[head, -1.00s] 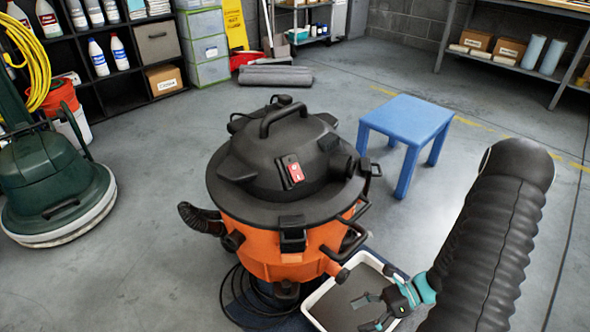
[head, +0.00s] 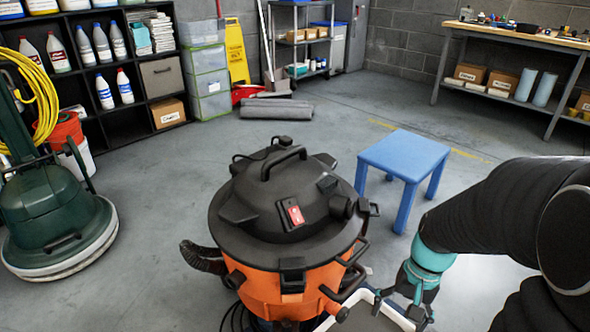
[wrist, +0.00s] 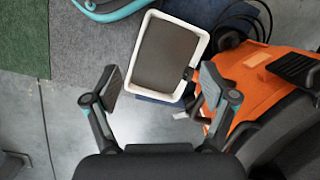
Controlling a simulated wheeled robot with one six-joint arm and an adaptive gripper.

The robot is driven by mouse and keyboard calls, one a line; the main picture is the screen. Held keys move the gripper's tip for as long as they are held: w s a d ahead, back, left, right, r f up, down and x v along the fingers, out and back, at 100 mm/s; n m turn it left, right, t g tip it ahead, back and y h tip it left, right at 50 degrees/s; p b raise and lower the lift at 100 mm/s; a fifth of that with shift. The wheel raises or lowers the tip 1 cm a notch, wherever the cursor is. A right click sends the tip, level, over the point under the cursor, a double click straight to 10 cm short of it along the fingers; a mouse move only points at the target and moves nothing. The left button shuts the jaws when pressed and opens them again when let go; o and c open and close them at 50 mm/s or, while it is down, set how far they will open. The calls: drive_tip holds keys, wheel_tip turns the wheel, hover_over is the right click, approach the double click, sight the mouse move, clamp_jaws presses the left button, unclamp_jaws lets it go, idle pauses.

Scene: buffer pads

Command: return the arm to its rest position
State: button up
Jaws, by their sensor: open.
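My gripper (head: 402,308) is at the lower right of the head view, below the bent black sleeve of my arm. It also shows in the wrist view (wrist: 159,78), with its two fingers spread wide and nothing between them. It hangs above or beside a white tray (wrist: 136,62) with a dark grey inside. Only part of the tray shows at the bottom edge of the head view (head: 362,297). An orange and black shop vacuum (head: 275,287) stands left of my gripper in the head view. The vacuum is at the right in the wrist view (wrist: 245,85).
A blue stool (head: 404,155) stands behind my arm. A green floor machine (head: 55,215) is at the left. Black shelving (head: 85,88) and a workbench (head: 520,42) line the back. Grey rolls (head: 277,109) lie on the floor. The middle floor is open.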

drive_tip(key=s+a+r+n+t+h+p, duration=0.1)
drive_tip(key=s+a+r+n+t+p, duration=0.1)
drive_tip(key=r, duration=0.8)
drive_tip(key=s+a+r+n+t+h+p, duration=0.1)
drive_tip(key=r+t, duration=0.4)
drive_tip(key=r, duration=0.5)
drive_tip(key=shift+s+a+r+n+p, duration=0.45)
drive_tip(key=shift+a+n, duration=0.45)
drive_tip(key=shift+a, duration=0.35)
drive_tip(key=shift+c, duration=0.3)
